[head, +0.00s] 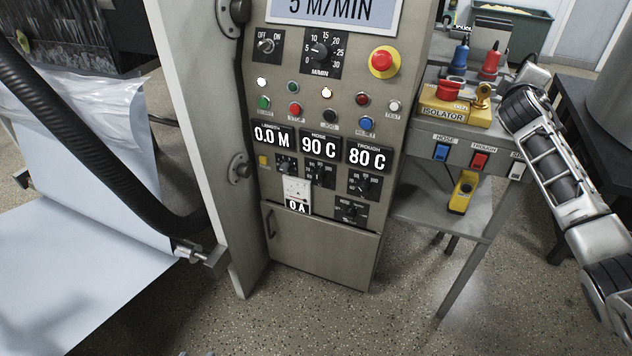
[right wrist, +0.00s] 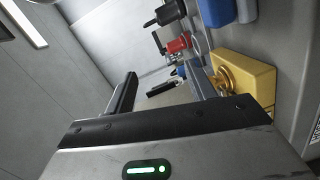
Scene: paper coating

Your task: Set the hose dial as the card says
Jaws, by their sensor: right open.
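The hose dial (head: 320,174) is a small black rotary knob on the grey control cabinet, below the hose display (head: 319,147), which reads 90 C. The knob's exact setting is too small to read. I cannot make out a card in either view. My right arm comes in from the right in the head view, beside the yellow isolator box (head: 455,108) and away from the dial. In the right wrist view my right gripper (right wrist: 163,78) is open and empty, with the isolator box (right wrist: 250,82) beside it. My left gripper is not in view.
The trough display (head: 367,154) reads 80 C, with its dial (head: 365,186) below. A red emergency button (head: 384,62) and several small buttons are above. A shelf with red and blue plugs stands right. A black hose (head: 85,130) and white paper (head: 70,250) are left.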

